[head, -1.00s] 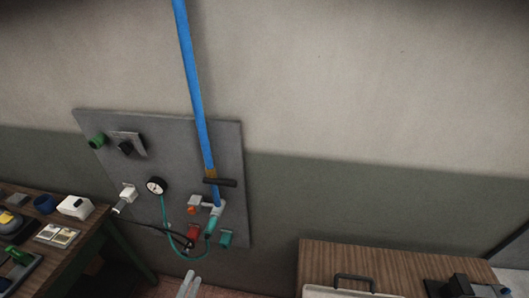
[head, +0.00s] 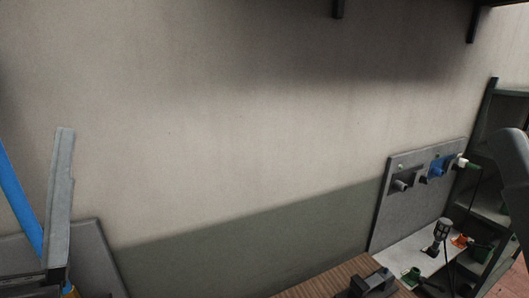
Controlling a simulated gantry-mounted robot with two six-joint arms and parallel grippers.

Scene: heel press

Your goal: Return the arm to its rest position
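In the head view a grey metal bar (head: 60,205) stands upright at the lower left, in front of the blue pipe and the panel. It looks like part of my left arm or gripper, but no pair of fingertips can be made out, so open or shut cannot be told. Nothing is seen held.
The blue pipe (head: 18,205) and grey panel (head: 98,262) are at the left edge. At the right are a wall panel (head: 385,225) with fittings, a shelf unit (head: 492,100) and a wooden bench (head: 325,277) carrying a black device (head: 372,284) and tools. The wall between is bare.

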